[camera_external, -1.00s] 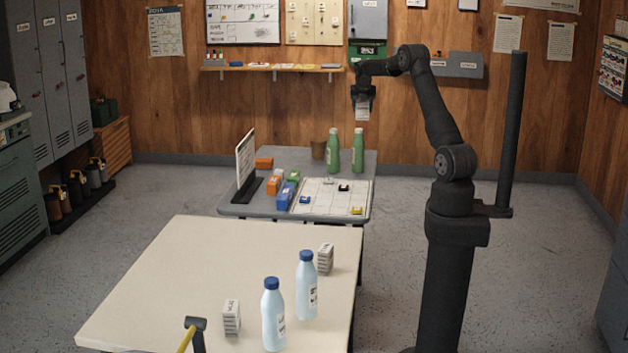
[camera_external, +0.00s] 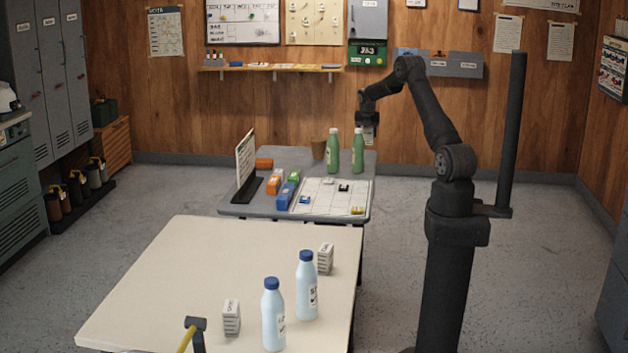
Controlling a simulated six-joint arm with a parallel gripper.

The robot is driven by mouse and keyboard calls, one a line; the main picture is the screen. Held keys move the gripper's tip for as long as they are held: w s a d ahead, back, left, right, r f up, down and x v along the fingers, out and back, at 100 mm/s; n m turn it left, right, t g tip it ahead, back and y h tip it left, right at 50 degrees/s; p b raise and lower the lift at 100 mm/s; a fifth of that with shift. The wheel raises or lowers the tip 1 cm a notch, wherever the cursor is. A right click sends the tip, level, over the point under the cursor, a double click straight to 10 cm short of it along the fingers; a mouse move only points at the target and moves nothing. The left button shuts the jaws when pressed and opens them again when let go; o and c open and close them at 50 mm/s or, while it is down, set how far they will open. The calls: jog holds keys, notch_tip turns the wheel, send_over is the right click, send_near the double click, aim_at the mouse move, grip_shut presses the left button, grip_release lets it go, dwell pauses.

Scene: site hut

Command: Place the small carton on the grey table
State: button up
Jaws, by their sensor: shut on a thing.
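My gripper (camera_external: 368,127) is shut on a small white carton (camera_external: 369,136), which hangs below the dark fingers. It is held in the air near the far right corner of the grey table (camera_external: 235,210), just right of the green bottles in the picture. I cannot tell whether the carton is over the tabletop or beyond its edge. Two similar small cartons stand on the cream table, one at the right edge (camera_external: 325,259) and one near the front (camera_external: 231,318).
Blue-capped bottles (camera_external: 306,287) (camera_external: 272,316) stand on the cream table (camera_external: 190,270).

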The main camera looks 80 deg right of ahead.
jog(key=shift+w+a+f, duration=0.15)
jog(key=shift+w+f, duration=4.5)
jog(key=shift+f, duration=0.1)
jog(key=shift+f, duration=0.2)
jog(key=o, duration=1)
jog(key=shift+r, duration=0.1)
jog(key=v, duration=1.2)
jog(key=shift+r, duration=0.1)
